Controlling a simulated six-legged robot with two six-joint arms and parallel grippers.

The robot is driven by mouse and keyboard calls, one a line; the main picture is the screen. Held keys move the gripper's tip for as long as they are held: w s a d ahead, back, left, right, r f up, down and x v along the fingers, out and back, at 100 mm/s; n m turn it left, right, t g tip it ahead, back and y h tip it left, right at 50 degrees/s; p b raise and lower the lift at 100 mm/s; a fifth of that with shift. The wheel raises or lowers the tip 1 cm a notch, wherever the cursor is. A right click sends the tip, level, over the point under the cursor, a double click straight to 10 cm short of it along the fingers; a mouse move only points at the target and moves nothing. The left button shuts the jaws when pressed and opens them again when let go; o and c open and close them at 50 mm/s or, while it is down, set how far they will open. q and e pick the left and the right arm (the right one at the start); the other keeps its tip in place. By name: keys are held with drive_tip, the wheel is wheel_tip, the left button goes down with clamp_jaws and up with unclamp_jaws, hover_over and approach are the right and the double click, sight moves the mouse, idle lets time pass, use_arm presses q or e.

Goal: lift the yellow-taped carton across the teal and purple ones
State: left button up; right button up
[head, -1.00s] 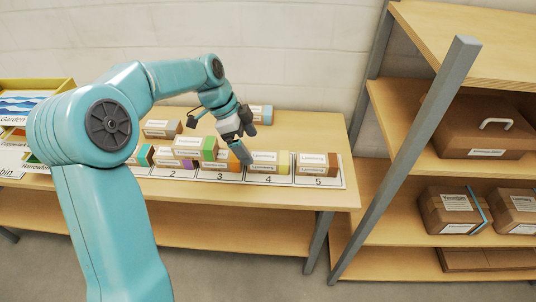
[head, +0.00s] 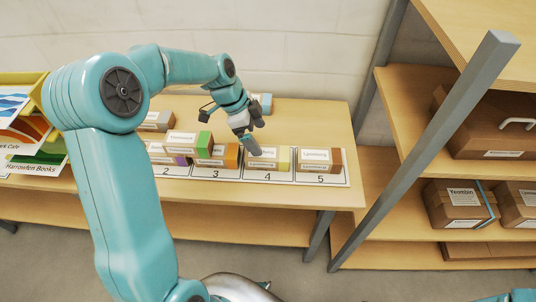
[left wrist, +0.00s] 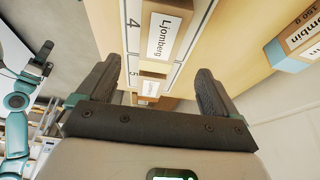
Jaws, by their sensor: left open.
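The yellow-taped carton (head: 262,157) lies in slot 4 of the numbered mat, its yellow band near its right end. My left gripper (head: 256,137) is open above and just behind it, apart from it as far as I can tell. In the left wrist view, the open jaws (left wrist: 155,95) frame a labelled carton (left wrist: 163,38) by the number 4, with nothing between the fingers. The purple-taped carton (head: 180,160) is in slot 2, partly under a green-taped carton (head: 182,143). The teal-taped carton is hidden behind my left arm. My right gripper (left wrist: 40,58) shows small in the left wrist view.
An orange-taped carton (head: 217,156) is in slot 3 and a brown-taped one (head: 317,159) in slot 5. A blue-ended carton (head: 263,103) and a grey-banded one (head: 158,121) stand behind the mat. A shelf post (head: 430,150) rises right of the table.

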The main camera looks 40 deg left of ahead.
sight(266, 152)
use_arm(q)
drive_tip(key=x, duration=0.3)
drive_tip(key=shift+s+d+f, duration=0.1)
drive_tip(key=shift+d, duration=0.05)
drive_tip(key=shift+d+f, duration=0.1)
drive_tip(key=shift+f, duration=0.25)
drive_tip(key=x, duration=0.2)
drive_tip(key=p+x, duration=0.1)
drive_tip(key=x, duration=0.2)
drive_tip(key=shift+f, duration=0.45)
drive_tip(key=shift+w, duration=0.2)
drive_tip(key=c, duration=1.2)
